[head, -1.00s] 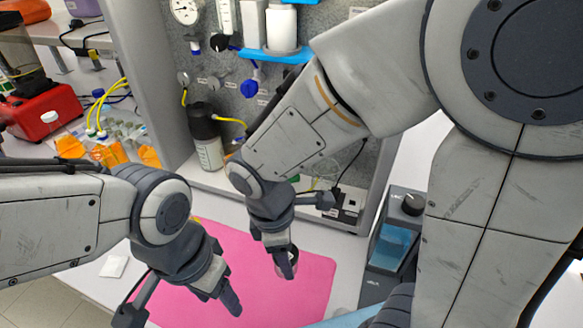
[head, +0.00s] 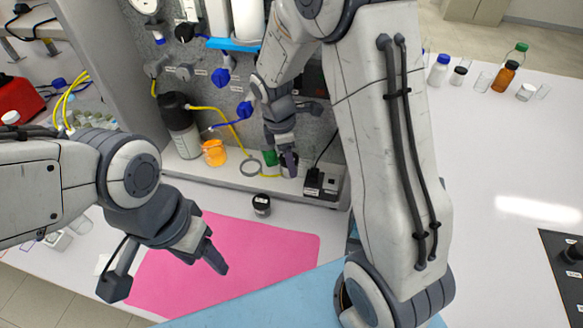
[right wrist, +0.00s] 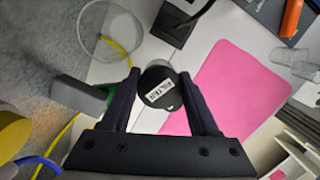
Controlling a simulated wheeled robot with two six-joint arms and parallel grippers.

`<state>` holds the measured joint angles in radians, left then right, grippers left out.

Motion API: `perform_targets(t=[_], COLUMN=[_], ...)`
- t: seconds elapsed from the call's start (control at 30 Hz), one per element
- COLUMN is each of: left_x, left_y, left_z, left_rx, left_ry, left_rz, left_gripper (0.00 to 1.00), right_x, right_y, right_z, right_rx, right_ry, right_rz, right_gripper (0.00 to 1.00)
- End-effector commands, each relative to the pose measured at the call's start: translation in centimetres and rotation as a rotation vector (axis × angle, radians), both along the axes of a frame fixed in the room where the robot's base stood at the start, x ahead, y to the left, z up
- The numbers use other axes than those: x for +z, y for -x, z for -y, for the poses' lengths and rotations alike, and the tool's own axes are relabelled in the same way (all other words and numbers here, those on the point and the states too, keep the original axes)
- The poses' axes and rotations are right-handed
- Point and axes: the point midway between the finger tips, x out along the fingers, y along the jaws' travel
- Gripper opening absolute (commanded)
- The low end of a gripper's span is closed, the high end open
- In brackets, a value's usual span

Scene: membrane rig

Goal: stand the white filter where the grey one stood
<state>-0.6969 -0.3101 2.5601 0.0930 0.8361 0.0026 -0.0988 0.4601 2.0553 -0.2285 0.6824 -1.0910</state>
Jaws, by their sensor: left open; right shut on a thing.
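My right gripper (head: 288,165) is shut on a small filter, which I take to be the white one; its dark round top and "FILTER" label (right wrist: 160,88) show between the fingers in the right wrist view. In the head view its body is mostly hidden by the fingers, at the ledge (head: 215,174) below the panel. A second small dark grey jar with a label (head: 261,205), likely the grey filter, stands upright on the bench behind the pink mat (head: 230,262). My left gripper (head: 208,258) is open and empty above the mat.
On the ledge stand a dark-topped bottle (head: 180,125), an orange container (head: 214,153) and a black box (head: 322,181). The mat is bare.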

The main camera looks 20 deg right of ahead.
Motion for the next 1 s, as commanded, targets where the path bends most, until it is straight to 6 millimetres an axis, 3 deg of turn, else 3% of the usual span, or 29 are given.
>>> perform_targets(t=[0.03, 0.1, 0.37, 0.53, 1.0], left_x=[0.7, 0.8, 1.3, 2.1, 2.3], left_y=[0.0, 0.0, 0.0, 0.0, 0.0], left_z=[0.0, 0.0, 0.0, 0.0, 0.0], left_rx=[0.000, 0.000, 0.000, -0.001, -0.002], left_ry=[0.000, 0.000, 0.000, 0.000, 0.000], left_rz=[0.000, 0.000, 0.000, 0.000, 0.000], left_gripper=[0.60, 0.60, 0.60, 0.60, 0.60], right_x=[0.3, -1.4, -3.8, -6.4, -7.4], right_y=[-0.8, -0.4, -0.4, -0.3, -0.7], right_z=[0.7, 0.5, 0.5, 0.5, 0.7], right_rx=[-0.005, 0.000, -0.002, -0.002, -0.002], right_ry=[0.001, 0.002, 0.000, 0.001, 0.000], right_rz=[-0.001, -0.008, -0.004, -0.006, -0.001], right_gripper=[0.05, 0.05, 0.05, 0.05, 0.05])
